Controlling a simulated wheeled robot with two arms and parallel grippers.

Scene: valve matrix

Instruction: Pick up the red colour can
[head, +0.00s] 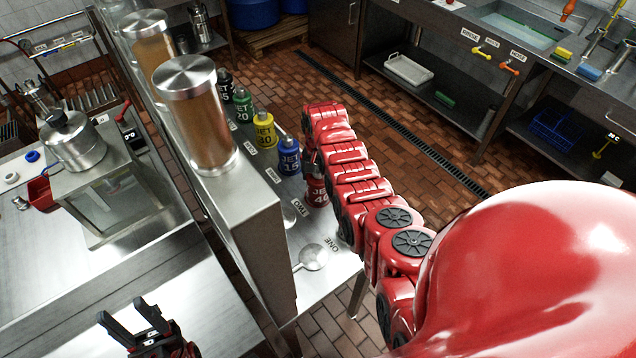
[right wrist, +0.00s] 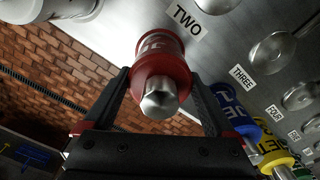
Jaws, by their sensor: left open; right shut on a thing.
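I cannot tell whether the can touches the shelf. In the head view my right arm partly covers the can and hides the fingers. My left gripper (head: 132,318) is open and empty over the steel table at the lower left.
Blue (head: 288,158), yellow (head: 264,132), green (head: 243,106) and black (head: 225,86) cans stand beyond the red one. A tall steel partition carries glass canisters (head: 198,115) left of the row. A round metal disc (head: 313,257) lies near the label ONE. Brick floor is open to the right.

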